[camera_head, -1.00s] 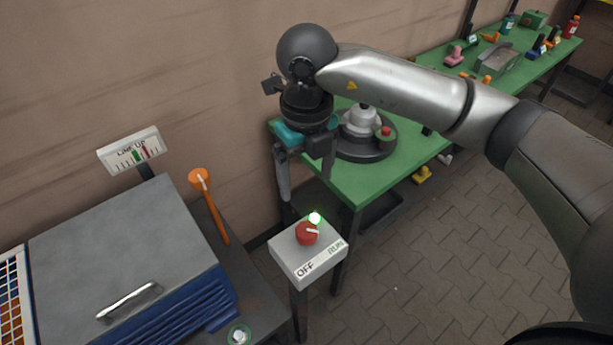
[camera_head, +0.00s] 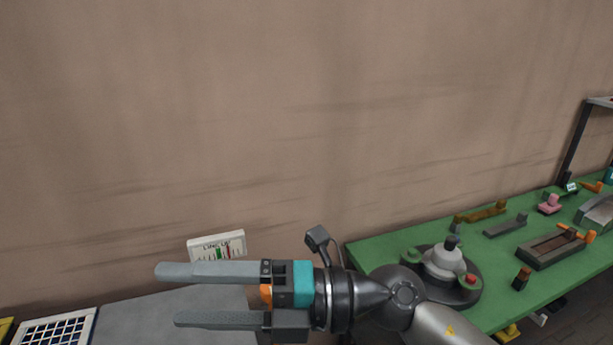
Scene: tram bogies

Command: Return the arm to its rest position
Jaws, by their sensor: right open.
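My right gripper (camera_head: 170,296) is in the lower middle of the head view. Its two long grey fingers point left and stand apart, with nothing between them. The wrist and teal gripper body lie to the right of the fingers, and the arm leaves at the bottom edge. The gripper is in front of the grey machine cover (camera_head: 150,315) and just below the line-up gauge sign (camera_head: 216,246) as seen here. My left gripper is not in view. The OFF/RUN switch box is not in view.
A green table (camera_head: 375,255) stands at the right against the brown wall (camera_head: 300,120). It bears a round dark device (camera_head: 443,262) with a red button, a dark tray (camera_head: 552,250) and several small parts. A white grid (camera_head: 55,332) is at the lower left. The wall area above is clear.

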